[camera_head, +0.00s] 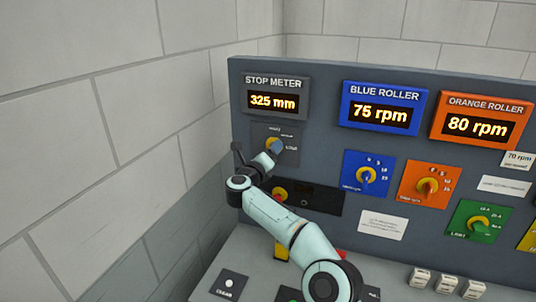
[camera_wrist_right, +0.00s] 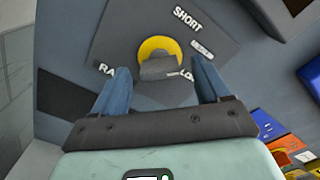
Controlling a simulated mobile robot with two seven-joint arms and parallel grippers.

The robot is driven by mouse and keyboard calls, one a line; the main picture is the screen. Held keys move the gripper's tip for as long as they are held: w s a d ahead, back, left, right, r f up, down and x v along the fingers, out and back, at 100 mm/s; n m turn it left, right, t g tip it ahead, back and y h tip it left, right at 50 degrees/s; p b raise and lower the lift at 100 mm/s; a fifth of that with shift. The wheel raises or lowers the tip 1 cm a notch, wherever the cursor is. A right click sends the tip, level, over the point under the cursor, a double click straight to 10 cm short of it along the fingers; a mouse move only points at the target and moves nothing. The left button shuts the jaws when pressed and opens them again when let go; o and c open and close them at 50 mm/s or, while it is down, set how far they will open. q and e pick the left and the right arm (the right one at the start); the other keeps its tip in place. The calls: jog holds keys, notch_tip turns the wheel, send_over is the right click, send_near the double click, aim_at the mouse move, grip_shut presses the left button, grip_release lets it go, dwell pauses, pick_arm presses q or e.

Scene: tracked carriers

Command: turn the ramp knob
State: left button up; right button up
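The ramp knob has a dark grip on a yellow ring (camera_wrist_right: 157,46) and sits on a dark square plate (camera_wrist_right: 112,40) lettered SHORT, with partly covered lettering at its lower left and right. In the head view that plate (camera_head: 290,130) is below the stop meter, and my gripper covers much of the knob. My right gripper (camera_wrist_right: 161,78) is open in the wrist view, one blue finger on each side of the knob's grip, with gaps visible on both sides. The right gripper also shows in the head view (camera_head: 258,154). My left gripper is in neither view.
The stop meter (camera_head: 274,98) reads 325 mm. Blue (camera_head: 367,175), orange (camera_head: 430,184) and green (camera_head: 478,222) knob plates are to the right. A dark panel (camera_head: 322,197) lies just below the knob. A block wall (camera_head: 150,130) is close on the left.

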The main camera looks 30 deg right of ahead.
pick_arm(q)
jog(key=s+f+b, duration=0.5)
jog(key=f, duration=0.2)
jog(key=shift+b, duration=0.35)
pick_arm(e)
jog(key=v, duration=1.3)
jog(key=shift+s, duration=0.2)
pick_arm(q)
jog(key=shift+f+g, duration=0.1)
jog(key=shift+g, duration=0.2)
pick_arm(e)
jog(key=shift+a, duration=0.1)
